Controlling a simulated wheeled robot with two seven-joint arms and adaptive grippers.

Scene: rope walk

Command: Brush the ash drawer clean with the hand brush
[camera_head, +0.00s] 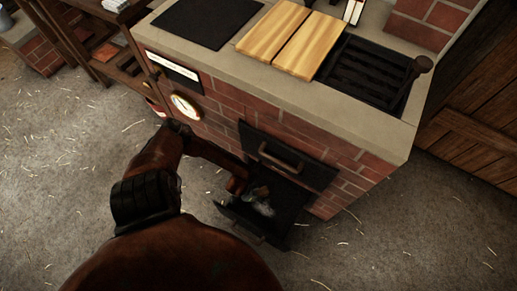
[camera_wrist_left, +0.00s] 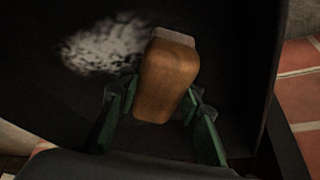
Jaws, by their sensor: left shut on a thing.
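The ash drawer (camera_head: 283,219) is a black tray pulled out low on the front of the brick stove. A patch of grey-white ash (camera_head: 262,208) lies in it, and the ash also shows in the left wrist view (camera_wrist_left: 105,45). My left gripper (camera_head: 238,183) is at the drawer. In the left wrist view its green fingers (camera_wrist_left: 155,112) are shut on the hand brush (camera_wrist_left: 166,78), which has a brown wooden body and a pale end. The brush is over the dark drawer floor beside the ash. Whether its bristles touch the floor is hard to tell. My right gripper is not in view.
The brick stove (camera_head: 225,100) has a black door with a handle (camera_head: 282,158) just above the drawer. On its top are wooden boards (camera_head: 290,42) and a black grate (camera_head: 365,75). A wooden shelf stands at left. The straw-strewn floor (camera_head: 400,235) is clear at right.

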